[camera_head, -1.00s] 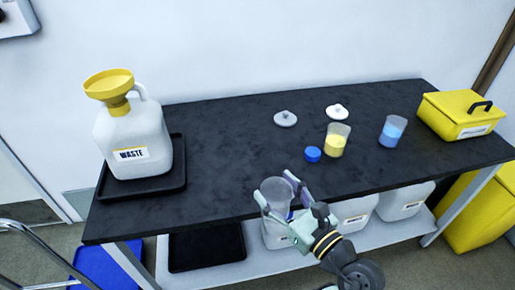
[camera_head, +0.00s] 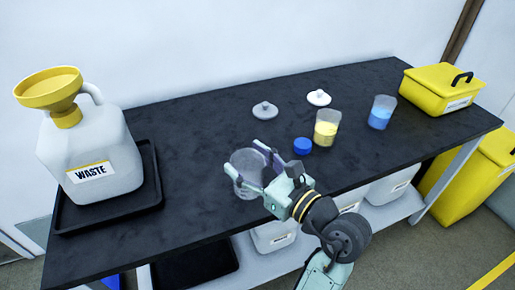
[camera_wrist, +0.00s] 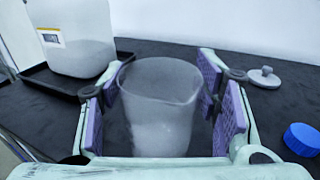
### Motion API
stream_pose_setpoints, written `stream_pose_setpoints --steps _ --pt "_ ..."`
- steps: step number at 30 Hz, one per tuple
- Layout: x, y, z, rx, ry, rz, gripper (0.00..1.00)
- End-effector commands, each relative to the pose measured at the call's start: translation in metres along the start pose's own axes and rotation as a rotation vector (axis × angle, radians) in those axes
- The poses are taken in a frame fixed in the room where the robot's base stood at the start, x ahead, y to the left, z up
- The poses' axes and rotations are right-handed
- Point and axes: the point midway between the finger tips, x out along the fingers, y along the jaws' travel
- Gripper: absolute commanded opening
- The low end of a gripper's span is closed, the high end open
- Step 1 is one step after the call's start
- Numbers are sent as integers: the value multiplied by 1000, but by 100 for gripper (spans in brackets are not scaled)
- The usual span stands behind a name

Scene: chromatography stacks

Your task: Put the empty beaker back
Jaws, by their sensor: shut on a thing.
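The empty beaker (camera_head: 243,163) is clear, greyish and upright at the front middle of the black bench in the head view. My gripper (camera_head: 265,172) is shut on it, with one finger on each side. In the wrist view the beaker (camera_wrist: 158,110) stands between the purple pads of my gripper (camera_wrist: 160,115), and it looks empty. I cannot tell whether its base touches the bench top.
A beaker of yellow liquid (camera_head: 326,128), a blue cap (camera_head: 302,146) and a beaker of blue liquid (camera_head: 381,112) stand right of it. Two lids (camera_head: 264,110) lie behind. A waste jug (camera_head: 97,150) with a yellow funnel stands left on a tray (camera_head: 150,187). A yellow box (camera_head: 440,90) is far right.

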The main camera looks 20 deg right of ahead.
Motion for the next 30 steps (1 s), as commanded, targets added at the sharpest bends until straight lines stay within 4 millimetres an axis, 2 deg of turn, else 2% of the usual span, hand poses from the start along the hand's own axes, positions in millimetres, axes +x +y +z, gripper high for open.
stream_pose_setpoints --steps 1,7,9,21,25,30 --pt "2 -1 -8 -10 1 4 4" --pt "10 0 -2 -13 -15 13 4" --pt "19 -15 10 1 -17 13 4" --pt "74 -94 2 -2 -14 11 4" --pt "83 -107 -2 -3 -16 12 4" --pt "86 -111 -12 -3 -17 10 4"
